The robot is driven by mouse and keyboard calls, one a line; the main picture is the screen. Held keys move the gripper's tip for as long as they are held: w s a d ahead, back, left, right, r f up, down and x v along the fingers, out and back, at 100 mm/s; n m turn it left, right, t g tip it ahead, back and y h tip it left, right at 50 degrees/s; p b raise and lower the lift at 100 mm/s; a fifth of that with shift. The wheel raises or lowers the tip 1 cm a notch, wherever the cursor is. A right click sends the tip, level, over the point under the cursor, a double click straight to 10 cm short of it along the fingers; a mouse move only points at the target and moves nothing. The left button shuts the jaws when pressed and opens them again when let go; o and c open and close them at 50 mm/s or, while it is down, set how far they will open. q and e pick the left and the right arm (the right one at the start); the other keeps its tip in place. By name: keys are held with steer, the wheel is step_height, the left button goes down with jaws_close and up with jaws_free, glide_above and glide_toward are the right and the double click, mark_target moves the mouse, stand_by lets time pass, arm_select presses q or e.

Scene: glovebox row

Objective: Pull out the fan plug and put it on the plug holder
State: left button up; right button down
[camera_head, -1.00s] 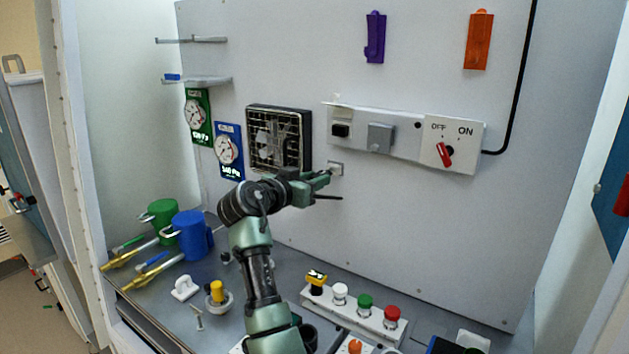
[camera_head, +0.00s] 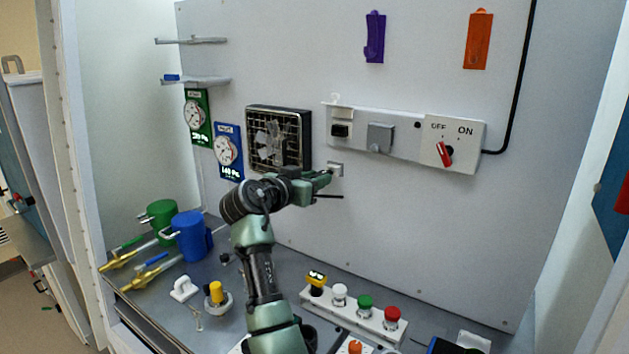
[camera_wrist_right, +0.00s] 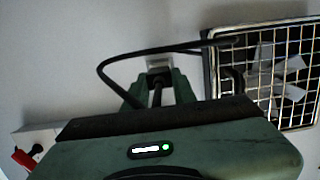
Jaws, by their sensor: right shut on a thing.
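My right gripper (camera_head: 326,182) is at the back wall, shut on the dark fan plug (camera_wrist_right: 157,80), which is mostly hidden between the fingers. In the right wrist view the gripper (camera_wrist_right: 158,90) points at a small pale plug holder (camera_wrist_right: 158,64) on the wall, which also shows in the head view (camera_head: 336,168). The plug is at or right in front of this holder; I cannot tell if it is seated. A black cable (camera_wrist_right: 108,66) loops from the plug to the fan (camera_wrist_right: 275,75). The fan (camera_head: 278,138) is left of the gripper in the head view. My left gripper is not in view.
Above the holder is a white socket strip (camera_head: 408,152) with a dark socket (camera_head: 340,131), a grey cover (camera_head: 380,139) and a red switch (camera_head: 444,153). The wall right of the gripper is clear.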

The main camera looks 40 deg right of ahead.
steer(key=shift+w+d+r, duration=0.1)
steer(key=shift+w+d, duration=0.15)
steer(key=shift+d, duration=0.75)
steer(key=c, duration=1.1)
jaws_free()
steer(key=shift+d, duration=0.15)
steer(key=shift+o, duration=0.2)
steer(key=b+v, duration=0.2)
steer(key=v, duration=0.5)
steer(key=shift+a+b, duration=0.4)
